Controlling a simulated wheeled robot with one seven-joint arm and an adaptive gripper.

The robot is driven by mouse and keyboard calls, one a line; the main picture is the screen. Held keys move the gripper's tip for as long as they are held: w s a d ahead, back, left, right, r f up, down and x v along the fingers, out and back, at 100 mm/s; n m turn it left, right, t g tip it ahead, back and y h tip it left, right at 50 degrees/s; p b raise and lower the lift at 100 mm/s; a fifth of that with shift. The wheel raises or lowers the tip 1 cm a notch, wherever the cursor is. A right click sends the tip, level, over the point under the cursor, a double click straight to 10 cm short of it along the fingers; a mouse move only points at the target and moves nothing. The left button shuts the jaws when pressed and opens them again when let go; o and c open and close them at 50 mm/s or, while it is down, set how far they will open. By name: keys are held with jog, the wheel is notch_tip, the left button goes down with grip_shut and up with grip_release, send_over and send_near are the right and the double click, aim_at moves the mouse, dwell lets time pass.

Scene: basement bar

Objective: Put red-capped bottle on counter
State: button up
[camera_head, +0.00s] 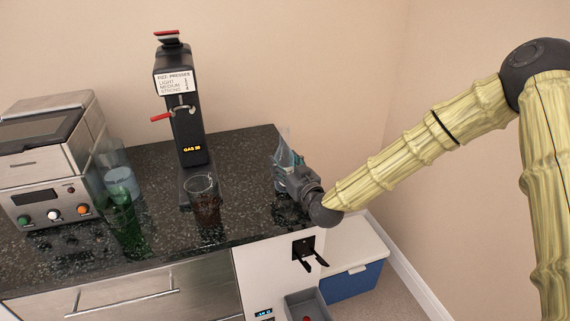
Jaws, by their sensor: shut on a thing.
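My gripper (284,172) is low over the right end of the dark speckled counter (245,150). It is shut on a clear, bluish container (283,147), whose upper part shows above the fingers. The fingers hide its lower part, so I cannot tell whether it touches the counter. I see no red cap on it. No bottle with a red cap can be made out clearly in this view.
A black drink dispenser (185,110) stands mid-counter, with a glass of dark drink (205,203) in front. A green bottle or glass (127,222) and a steel machine (45,150) are left. A grey bin (310,302) with a red spot inside sits below the front edge.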

jog(key=shift+f, duration=0.15)
jog(key=o, duration=1.4)
jog(key=shift+r, duration=0.25)
jog(key=b+v, duration=0.2)
jog(key=v, duration=1)
jog(key=shift+f, duration=0.15)
